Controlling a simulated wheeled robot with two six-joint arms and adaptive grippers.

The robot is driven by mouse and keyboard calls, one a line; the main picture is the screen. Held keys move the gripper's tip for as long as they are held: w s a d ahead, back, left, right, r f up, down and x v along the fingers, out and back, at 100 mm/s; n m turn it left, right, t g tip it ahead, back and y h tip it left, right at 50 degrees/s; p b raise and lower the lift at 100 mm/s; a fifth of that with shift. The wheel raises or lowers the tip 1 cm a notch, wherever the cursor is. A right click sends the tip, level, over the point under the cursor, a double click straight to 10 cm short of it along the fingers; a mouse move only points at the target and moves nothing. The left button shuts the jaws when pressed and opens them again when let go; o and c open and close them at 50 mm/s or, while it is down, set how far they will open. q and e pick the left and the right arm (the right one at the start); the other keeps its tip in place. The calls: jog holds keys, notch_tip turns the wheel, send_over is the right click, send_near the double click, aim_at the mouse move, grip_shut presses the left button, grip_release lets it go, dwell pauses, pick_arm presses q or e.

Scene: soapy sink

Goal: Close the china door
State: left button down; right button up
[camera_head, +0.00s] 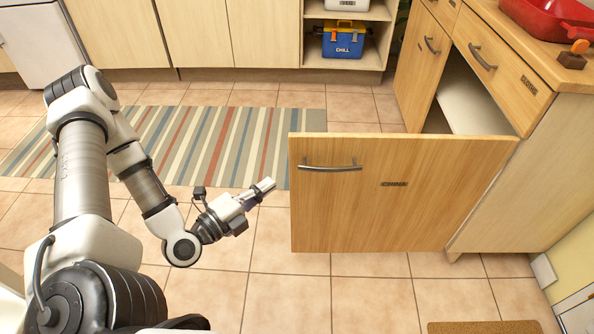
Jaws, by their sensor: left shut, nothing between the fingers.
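The china door (394,222) is a light wood cabinet door with a metal bar handle (330,168) near its upper left and a dark "CHINA" label. It stands wide open, swung out to the left from the right-hand cabinet, and the shelf inside (472,100) shows above it. My left gripper (268,187) is shut and empty. It is just left of the door's free edge, apart from it in the picture. My right gripper is not in view.
A striped rug (215,138) lies on the tiled floor behind my left gripper. A red basin (556,18) sits on the counter at the upper right. A blue "CHILL" box (342,42) stands in a low shelf at the back.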

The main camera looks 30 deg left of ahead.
pick_arm(q)
jog(key=b, duration=0.4)
send_near(306, 145)
jog(key=w+d, duration=0.3)
jog(key=d, duration=0.1)
jog(key=shift+w+a+f, duration=0.1)
jog(key=shift+w+a, duration=0.55)
jog(key=shift+w, duration=0.2)
jog(key=shift+w+a, duration=0.6)
jog(key=shift+w, duration=0.2)
jog(key=shift+a, duration=0.1)
